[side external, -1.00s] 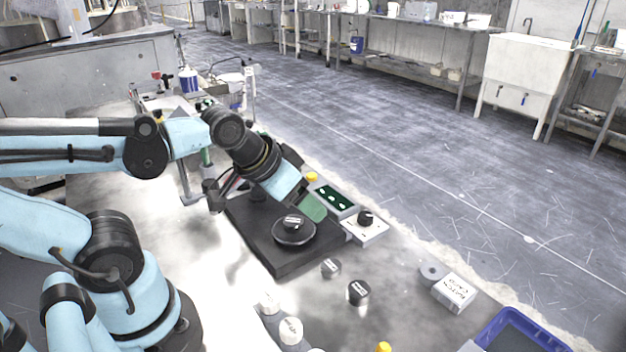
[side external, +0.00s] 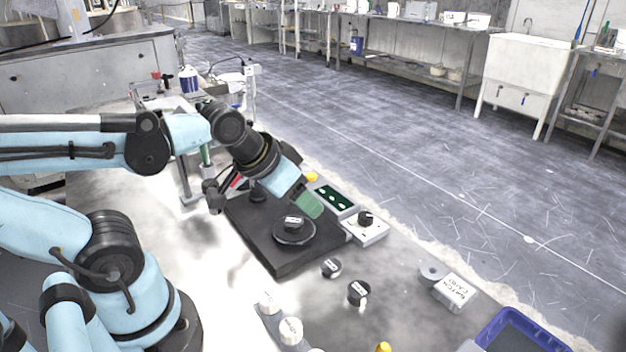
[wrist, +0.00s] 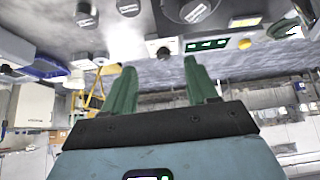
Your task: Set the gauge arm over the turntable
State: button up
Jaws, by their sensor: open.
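The turntable (side external: 294,236) is a round black disc on a black base plate (side external: 280,262); a dark puck with a white label (side external: 293,222) sits on it. A dark upright piece (side external: 258,192) stands at the far left of the base. It may belong to the gauge arm, but my wrist covers much of that area and I cannot make out the arm clearly. My gripper (side external: 311,205) has green fingers and hangs tilted above the far right side of the base, near the turntable. In the wrist view my gripper (wrist: 160,66) has its two fingers apart with nothing between them.
A control box with a black knob (side external: 366,219) and a green-faced panel (side external: 334,199) stand right of the base. Labelled dark pucks (side external: 358,292), a white labelled box (side external: 455,292), a grey ring (side external: 432,272) and a blue tray (side external: 518,332) lie nearer. Bare bench lies between them.

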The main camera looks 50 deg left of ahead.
jog(key=s+a+r+n+g+y, duration=0.1)
jog(key=s+a+r+n+g, duration=0.3)
jog(key=a+r+n, duration=0.5)
notch_tip(320, 180, up, 3)
jog(key=n+g+h, duration=0.1)
jog(key=n+g, duration=0.2)
jog(key=n, duration=0.3)
send_over(210, 183)
notch_tip(210, 183, down, 12)
jog(key=shift+r, duration=0.15)
grip_shut()
